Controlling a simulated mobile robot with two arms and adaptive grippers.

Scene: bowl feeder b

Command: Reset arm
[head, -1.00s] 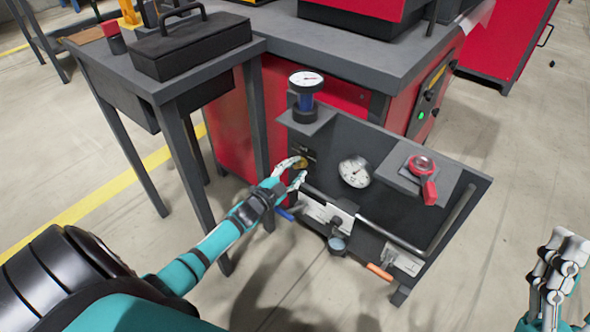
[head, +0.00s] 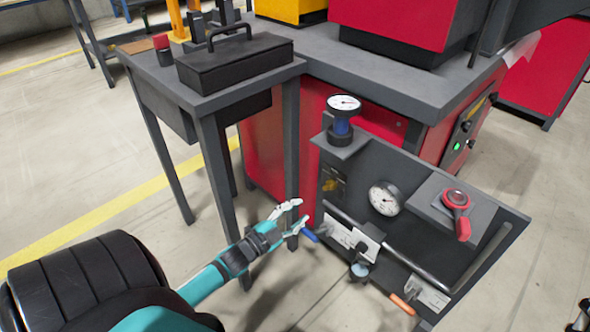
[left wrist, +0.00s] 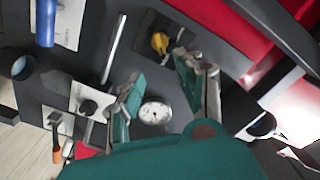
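My left gripper (head: 300,213) is open and empty, in front of the left edge of a dark panel (head: 352,208). In the left wrist view its two fingers (left wrist: 158,70) stand apart with nothing between them. A yellow knob (head: 331,185) on the panel lies up and right of the gripper; it also shows in the left wrist view (left wrist: 160,42), beyond the fingertips. A blue handle (head: 310,235) shows close to the lower finger; I cannot tell whether they touch. Only a sliver of my right gripper (head: 582,315) shows at the lower right edge.
The panel carries a round gauge (head: 384,199), a red lever (head: 457,201), a long bar and an orange handle (head: 402,303). A gauge on a blue body (head: 343,120) stands at its top. A grey table (head: 196,98) with a black case (head: 235,62) stands to the left.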

